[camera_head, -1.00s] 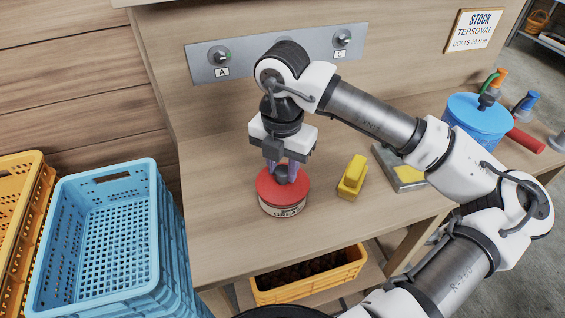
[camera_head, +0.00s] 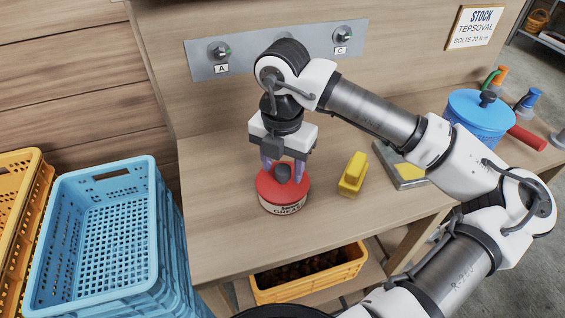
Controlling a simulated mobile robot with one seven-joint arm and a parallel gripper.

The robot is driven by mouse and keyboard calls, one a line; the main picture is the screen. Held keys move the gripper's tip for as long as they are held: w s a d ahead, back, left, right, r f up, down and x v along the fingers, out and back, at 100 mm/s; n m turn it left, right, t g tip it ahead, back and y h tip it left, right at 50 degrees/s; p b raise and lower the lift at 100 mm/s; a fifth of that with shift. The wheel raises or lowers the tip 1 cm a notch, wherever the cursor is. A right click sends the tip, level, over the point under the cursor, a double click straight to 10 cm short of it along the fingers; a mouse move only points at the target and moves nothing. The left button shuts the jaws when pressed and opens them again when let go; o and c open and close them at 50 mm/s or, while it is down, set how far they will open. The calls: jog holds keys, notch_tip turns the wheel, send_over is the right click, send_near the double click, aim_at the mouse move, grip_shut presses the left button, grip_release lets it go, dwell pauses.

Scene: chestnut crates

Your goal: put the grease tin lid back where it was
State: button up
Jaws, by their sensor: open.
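The grease tin (camera_head: 284,207) stands upright on the wooden bench, with a cream label reading GREASE. Its red lid (camera_head: 270,190) with a dark knob (camera_head: 283,173) sits on top of the tin and looks level. My gripper (camera_head: 283,170) is directly above the lid, pointing down. Its two purple-tinted fingers are spread apart on either side of the knob, with a gap showing around it. Whether the fingertips touch the lid cannot be told.
A yellow block (camera_head: 353,175) stands right of the tin, with a grey tray (camera_head: 402,167) beyond it. A blue pot (camera_head: 478,118) is at the far right. Blue crates (camera_head: 150,240) stand left of the bench, and a yellow crate (camera_head: 310,288) is below. Bench left of the tin is clear.

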aim_at(283, 169)
jog(key=shift+r+p, duration=0.45)
jog(key=shift+r, duration=0.1)
notch_tip(283, 169, up, 12)
jog(key=b, duration=0.1)
jog(key=shift+f+b, duration=0.25)
jog(key=shift+b, duration=0.1)
jog(key=shift+s+f, duration=0.1)
